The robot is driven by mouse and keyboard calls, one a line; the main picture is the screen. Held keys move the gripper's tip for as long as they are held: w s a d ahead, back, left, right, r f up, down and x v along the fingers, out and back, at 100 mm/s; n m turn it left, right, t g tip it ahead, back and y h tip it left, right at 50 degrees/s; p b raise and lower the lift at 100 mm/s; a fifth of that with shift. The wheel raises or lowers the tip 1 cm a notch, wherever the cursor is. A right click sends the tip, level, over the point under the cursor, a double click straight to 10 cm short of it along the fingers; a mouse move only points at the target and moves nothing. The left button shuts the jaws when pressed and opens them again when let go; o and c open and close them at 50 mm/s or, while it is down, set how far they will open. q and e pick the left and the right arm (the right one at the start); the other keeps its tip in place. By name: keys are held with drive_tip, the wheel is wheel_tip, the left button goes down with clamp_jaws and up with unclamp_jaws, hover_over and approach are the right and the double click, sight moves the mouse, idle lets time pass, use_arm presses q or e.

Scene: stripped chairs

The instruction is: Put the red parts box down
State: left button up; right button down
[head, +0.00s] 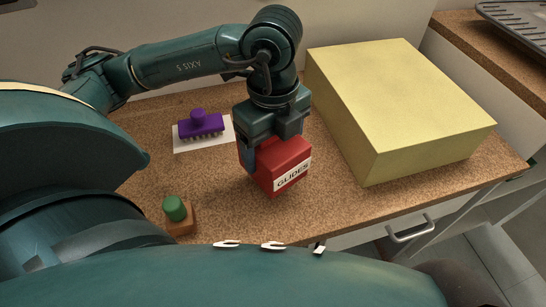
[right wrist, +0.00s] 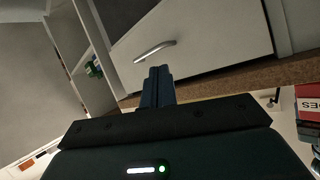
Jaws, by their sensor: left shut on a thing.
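The red parts box (head: 283,166), with a white label reading GLIDES, is in my left gripper (head: 262,150) in the head view. The gripper points down and is shut on the box from above. The box is over the bare middle of the cork-coloured worktop (head: 230,205); I cannot tell whether its underside touches. Part of the red box (right wrist: 308,104) also shows at the right edge of the right wrist view. My right gripper (right wrist: 158,85) shows there with its fingers together and nothing visible between them.
A large yellow block (head: 400,100) stands right of the box. A purple brush (head: 201,124) lies on a white sheet (head: 185,145) behind left. A green-topped wooden piece (head: 177,212) stands front left. A drawer handle (head: 410,230) is below the front edge.

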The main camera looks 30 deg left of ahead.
use_arm(q)
drive_tip(key=shift+f+b, duration=0.35)
drive_tip(key=shift+f, duration=1.55)
drive_tip(key=o, duration=1.2)
drive_tip(key=shift+c, duration=0.2)
drive_tip(key=shift+r, duration=0.1)
wheel_tip(320, 180, up, 12)
drive_tip(key=shift+r+p, duration=0.1)
drive_tip(key=shift+p, duration=1)
